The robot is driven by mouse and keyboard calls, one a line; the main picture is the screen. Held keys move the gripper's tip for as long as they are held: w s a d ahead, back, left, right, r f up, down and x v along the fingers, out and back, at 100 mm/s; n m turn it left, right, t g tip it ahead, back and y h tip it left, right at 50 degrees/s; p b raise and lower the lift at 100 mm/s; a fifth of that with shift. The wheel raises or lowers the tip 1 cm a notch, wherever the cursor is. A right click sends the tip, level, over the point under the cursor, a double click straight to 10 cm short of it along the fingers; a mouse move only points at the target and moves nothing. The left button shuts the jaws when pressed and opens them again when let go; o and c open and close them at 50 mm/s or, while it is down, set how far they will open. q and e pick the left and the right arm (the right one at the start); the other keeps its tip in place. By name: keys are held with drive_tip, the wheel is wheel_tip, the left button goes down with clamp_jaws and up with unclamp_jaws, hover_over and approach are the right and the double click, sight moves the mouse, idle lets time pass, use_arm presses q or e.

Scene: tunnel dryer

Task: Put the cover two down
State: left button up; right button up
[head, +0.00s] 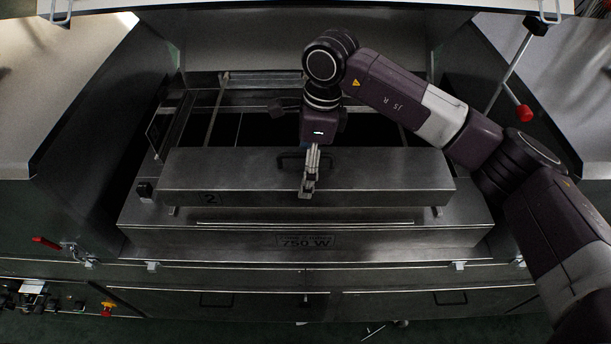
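Cover two (375,180) is a long grey metal cover with the number 2 at its front left. It lies level, left to right, above the front metal box marked 750 W. I cannot tell whether it rests there or hangs just above it. A dark bar handle is at the middle of its top. My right gripper (310,185) points down at this handle, with its fingers close together across the bar; it looks shut on it. The fingers hide the middle of the handle. My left gripper is not in view.
Behind the cover is a dark opening with metal rails (216,116). The 750 W box (455,235) runs along the front. Sloped panels stand at both sides. A rod with a red knob (524,113) is at the upper right, and a red lever (46,243) at the lower left.

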drive_tip(key=shift+f, duration=0.6)
wheel_tip(320, 180, down, 4)
drive_tip(key=shift+r+p, duration=0.1)
drive_tip(key=shift+p, duration=0.75)
drive_tip(key=shift+f, duration=0.25)
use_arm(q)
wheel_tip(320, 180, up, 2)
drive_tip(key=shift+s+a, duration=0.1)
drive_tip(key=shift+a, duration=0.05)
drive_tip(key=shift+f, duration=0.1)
use_arm(e)
drive_tip(key=shift+f, duration=0.1)
drive_tip(key=shift+f+b, duration=0.25)
drive_tip(key=shift+b, duration=0.2)
drive_tip(key=o, duration=1.6)
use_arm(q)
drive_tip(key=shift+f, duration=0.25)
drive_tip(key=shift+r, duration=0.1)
use_arm(e)
drive_tip(key=shift+r, duration=0.1)
